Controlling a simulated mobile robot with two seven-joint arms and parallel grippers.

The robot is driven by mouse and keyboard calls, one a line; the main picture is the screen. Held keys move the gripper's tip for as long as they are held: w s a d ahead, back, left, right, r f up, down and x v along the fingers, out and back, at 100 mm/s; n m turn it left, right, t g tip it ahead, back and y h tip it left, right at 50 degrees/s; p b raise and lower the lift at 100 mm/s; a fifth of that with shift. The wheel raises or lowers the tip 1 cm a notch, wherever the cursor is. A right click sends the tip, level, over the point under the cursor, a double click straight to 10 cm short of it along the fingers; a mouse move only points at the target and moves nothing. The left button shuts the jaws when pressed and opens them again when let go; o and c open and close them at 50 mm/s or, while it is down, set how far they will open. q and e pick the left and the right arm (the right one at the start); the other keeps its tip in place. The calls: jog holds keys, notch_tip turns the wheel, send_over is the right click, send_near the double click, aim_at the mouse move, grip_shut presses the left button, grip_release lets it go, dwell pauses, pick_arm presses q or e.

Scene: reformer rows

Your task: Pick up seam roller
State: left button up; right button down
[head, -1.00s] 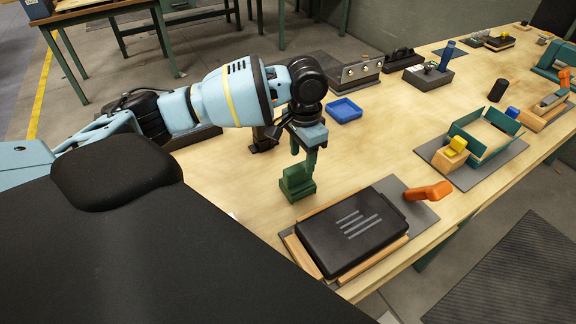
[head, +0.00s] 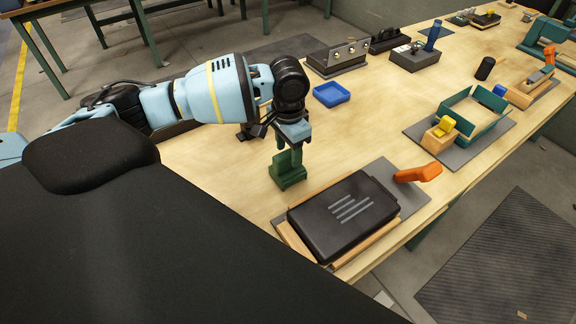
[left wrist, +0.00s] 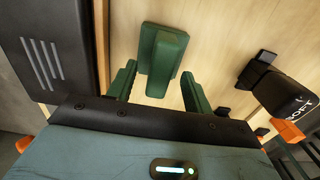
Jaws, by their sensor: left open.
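A dark green blocky object with an upright part (head: 287,176) stands on the bench, left of the black case. I cannot tell for certain that it is the seam roller. My left gripper (head: 290,156) points down directly over it. In the left wrist view the green object (left wrist: 163,58) shows between and just beyond the two green fingers of my left gripper (left wrist: 160,88). The fingers are apart, with a gap on each side of the object. They hold nothing. My right gripper is out of view.
A black case (head: 343,212) on a wooden-edged base lies close to the right, with an orange handle (head: 418,173) beside it. A blue tray (head: 331,94) sits behind. A black item marked "SOFT" (left wrist: 285,95) is right in the left wrist view. Bare bench lies between.

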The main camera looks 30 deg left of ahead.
aim_at(288, 166)
pick_arm(q)
jog(key=shift+f, duration=1.95)
jog(key=shift+c, duration=0.4)
grip_shut()
